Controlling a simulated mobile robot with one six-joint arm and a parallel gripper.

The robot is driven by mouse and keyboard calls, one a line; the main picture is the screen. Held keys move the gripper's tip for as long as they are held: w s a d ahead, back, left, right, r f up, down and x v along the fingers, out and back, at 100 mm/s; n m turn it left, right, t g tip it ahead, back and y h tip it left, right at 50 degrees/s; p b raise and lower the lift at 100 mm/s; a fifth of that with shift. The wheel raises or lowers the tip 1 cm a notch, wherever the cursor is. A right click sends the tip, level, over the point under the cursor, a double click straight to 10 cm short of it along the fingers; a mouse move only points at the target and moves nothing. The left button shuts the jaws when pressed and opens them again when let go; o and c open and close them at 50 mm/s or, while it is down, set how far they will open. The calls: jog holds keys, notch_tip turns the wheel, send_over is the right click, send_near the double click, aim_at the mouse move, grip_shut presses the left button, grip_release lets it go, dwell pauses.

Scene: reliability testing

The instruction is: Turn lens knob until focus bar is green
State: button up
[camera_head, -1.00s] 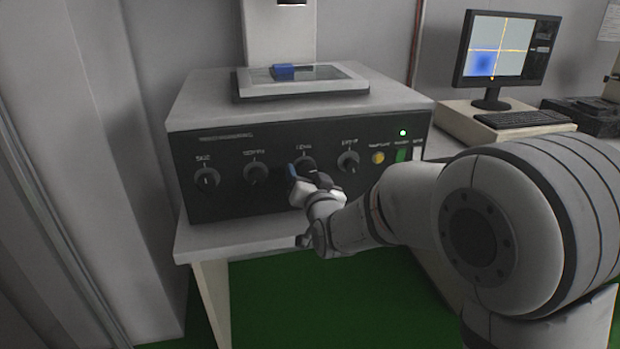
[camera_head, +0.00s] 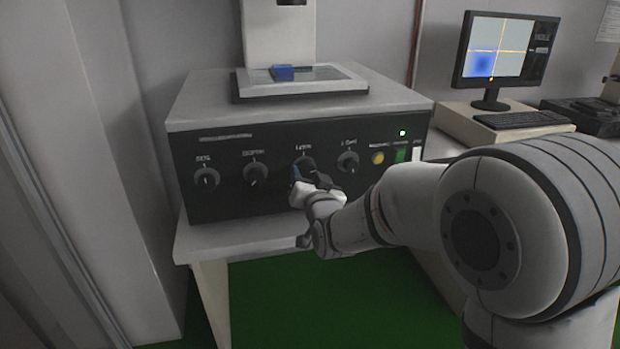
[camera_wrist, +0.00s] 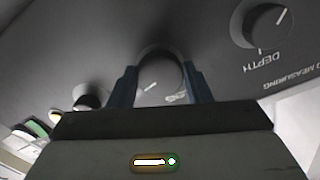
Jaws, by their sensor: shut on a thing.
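The lens knob (camera_head: 305,163) is the third dark round knob from the left on the black front panel. My gripper (camera_head: 309,181) is at this knob, shut on it, and partly hides it. In the wrist view the knob (camera_wrist: 160,78) sits between the two blue-grey fingers (camera_wrist: 160,88), with its pale pointer line showing. The monitor (camera_head: 497,58) shows a blurred blue square, a yellow-orange cross and a small orange mark at the bottom centre. I see no green bar on the screen.
Other knobs flank it, including the depth knob (camera_head: 254,173) and a knob to the right (camera_head: 348,161). A yellow button (camera_head: 377,158) and green switch (camera_head: 401,155) are farther right. A blue block (camera_head: 283,72) lies on the stage. Green floor (camera_head: 280,300) is below.

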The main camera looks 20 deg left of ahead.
jog(key=shift+w+f, duration=0.1)
jog(key=shift+f, duration=0.05)
jog(key=n+b, duration=0.2)
jog(key=b, duration=0.1)
jog(key=shift+d+f+n, duration=0.1)
jog(key=shift+n, duration=0.3)
jog(key=n+b, duration=0.2)
jog(key=shift+n, duration=0.4)
jog(key=n+b, duration=0.1)
jog(key=n, duration=0.2)
jog(key=n+b, duration=0.2)
jog(key=n, duration=0.1)
jog(key=shift+w+d+r, duration=0.15)
jog(key=shift+r, duration=0.05)
jog(key=n+b, duration=0.1)
jog(key=n, duration=0.4)
jog(key=shift+r+n, duration=0.15)
jog(key=shift+n, duration=0.25)
jog(key=n, duration=0.5)
jog(key=shift+r+n, duration=0.2)
jog(key=shift+n, duration=0.2)
